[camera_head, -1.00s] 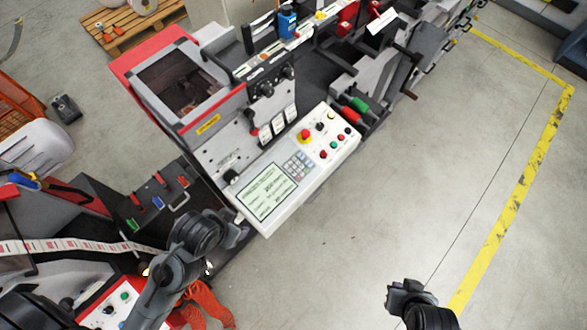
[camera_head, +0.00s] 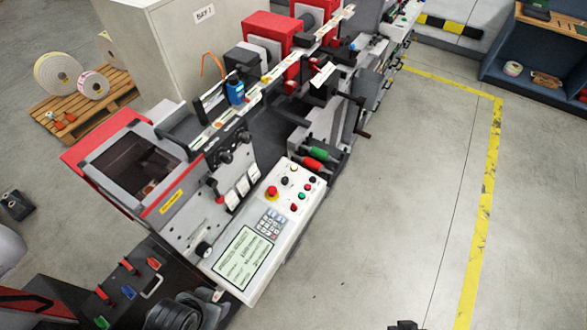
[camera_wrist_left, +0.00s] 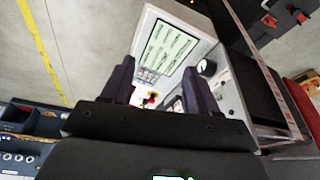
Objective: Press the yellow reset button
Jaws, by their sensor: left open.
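The control panel (camera_head: 262,232) of the grey machine carries a screen, a keypad and several small buttons. A red mushroom button on a yellow base (camera_head: 271,192) sits above the keypad. A small pale button (camera_head: 294,169) is near the panel's far end; I cannot tell whether it is yellow. My left gripper (camera_wrist_left: 157,90) is open and empty in the left wrist view, with the panel's screen (camera_wrist_left: 167,48) beyond its fingers. In the head view my left arm shows at the bottom, near the panel's front corner. Only a tip of my right gripper (camera_head: 403,326) shows at the bottom edge.
The machine's red and green rollers (camera_head: 315,160) lie just beyond the panel. Clear floor (camera_head: 390,200) lies to the right, up to a yellow line (camera_head: 483,200).

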